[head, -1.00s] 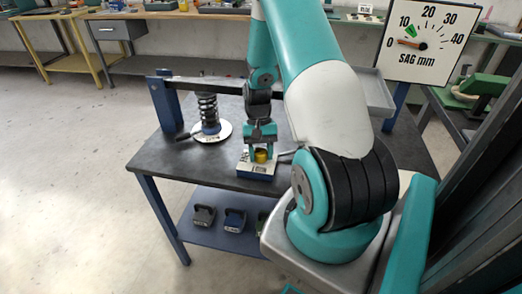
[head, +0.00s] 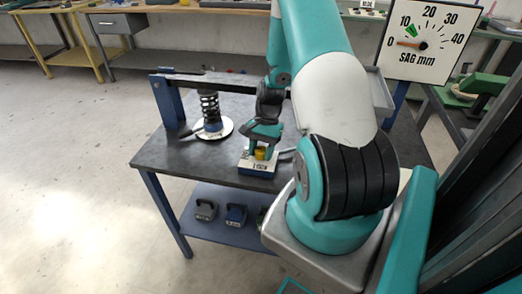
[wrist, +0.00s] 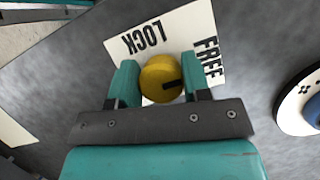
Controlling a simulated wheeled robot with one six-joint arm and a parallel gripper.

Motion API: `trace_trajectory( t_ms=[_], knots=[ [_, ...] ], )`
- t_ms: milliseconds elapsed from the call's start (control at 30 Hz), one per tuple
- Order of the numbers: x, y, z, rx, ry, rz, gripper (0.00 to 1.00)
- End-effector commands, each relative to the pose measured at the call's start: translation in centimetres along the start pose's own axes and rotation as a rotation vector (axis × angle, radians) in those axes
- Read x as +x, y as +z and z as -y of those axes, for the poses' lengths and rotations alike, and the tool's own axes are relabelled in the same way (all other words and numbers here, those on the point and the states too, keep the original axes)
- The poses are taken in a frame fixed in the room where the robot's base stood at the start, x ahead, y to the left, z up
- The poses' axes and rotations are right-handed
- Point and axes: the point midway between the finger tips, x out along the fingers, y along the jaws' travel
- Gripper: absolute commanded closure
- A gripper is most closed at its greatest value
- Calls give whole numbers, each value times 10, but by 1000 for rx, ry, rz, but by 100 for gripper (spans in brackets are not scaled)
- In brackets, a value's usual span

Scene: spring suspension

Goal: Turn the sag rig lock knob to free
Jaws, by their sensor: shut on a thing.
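The yellow lock knob (wrist: 161,79) sits on a white plate (wrist: 150,30) marked LOCK and FREE. In the wrist view, its black mark points right, toward the side with the word FREE, near the lower end of that word. My gripper (wrist: 160,80) is shut on the knob, one teal finger on each side. In the head view, my gripper (head: 262,140) comes down over the knob (head: 260,153) on its blue-edged base (head: 257,168) at the table's front.
A coil spring (head: 210,108) stands on a round white plate under a dark beam (head: 225,84), left of my gripper. The SAG mm dial (head: 425,42) has its red needle near 0.

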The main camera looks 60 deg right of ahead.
Motion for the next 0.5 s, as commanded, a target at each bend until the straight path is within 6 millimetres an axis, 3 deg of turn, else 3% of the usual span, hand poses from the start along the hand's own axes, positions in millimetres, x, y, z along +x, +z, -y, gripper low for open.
trace_trajectory(
  t_ms=[367, 400, 500],
  knots=[
    [-2, -2, 1, 6, -5, -7, 80],
    [-2, -2, 1, 7, -4, -7, 49],
    [-1, -1, 0, 6, -4, -5, 31]
  ],
)
